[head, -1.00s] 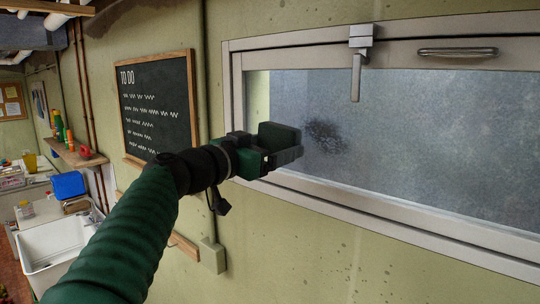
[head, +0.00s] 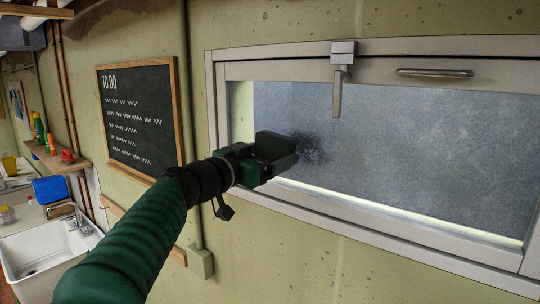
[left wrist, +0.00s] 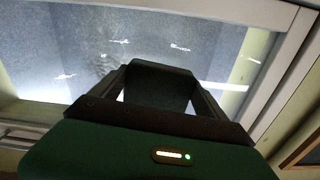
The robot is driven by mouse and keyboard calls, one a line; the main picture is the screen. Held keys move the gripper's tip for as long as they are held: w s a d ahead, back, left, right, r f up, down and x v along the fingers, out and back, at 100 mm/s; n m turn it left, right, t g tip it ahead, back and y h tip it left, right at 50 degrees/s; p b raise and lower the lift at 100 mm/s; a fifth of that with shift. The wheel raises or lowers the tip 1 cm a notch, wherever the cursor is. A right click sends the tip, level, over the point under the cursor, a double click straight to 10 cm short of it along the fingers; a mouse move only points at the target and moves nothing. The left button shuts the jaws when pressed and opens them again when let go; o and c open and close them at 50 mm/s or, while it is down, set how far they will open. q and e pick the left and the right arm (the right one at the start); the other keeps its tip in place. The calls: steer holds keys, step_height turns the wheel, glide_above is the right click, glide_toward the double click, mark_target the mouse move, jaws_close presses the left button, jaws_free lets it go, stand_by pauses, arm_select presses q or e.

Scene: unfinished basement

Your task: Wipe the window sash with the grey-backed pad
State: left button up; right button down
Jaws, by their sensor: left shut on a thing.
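The window sash (head: 400,72) is a pale grey frame around frosted glass (head: 410,140), on the wall at the right in the head view. A dark smudge (head: 316,149) marks the glass near its left end. My left gripper (head: 276,150) is in front of the glass's lower left part, just left of the smudge and partly overlapping it. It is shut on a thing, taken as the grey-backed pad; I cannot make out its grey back. In the left wrist view my gripper (left wrist: 158,85) faces the glass (left wrist: 80,50). Contact with the glass cannot be told.
A grey handle (head: 339,80) hangs from the top of the frame, and a metal pull (head: 434,73) is right of it. A chalkboard (head: 139,118) hangs left of the window. A white sink (head: 45,255) and a shelf (head: 56,158) are at far left.

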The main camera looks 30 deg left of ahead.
arm_select(q)
steer(key=shift+w, duration=0.85)
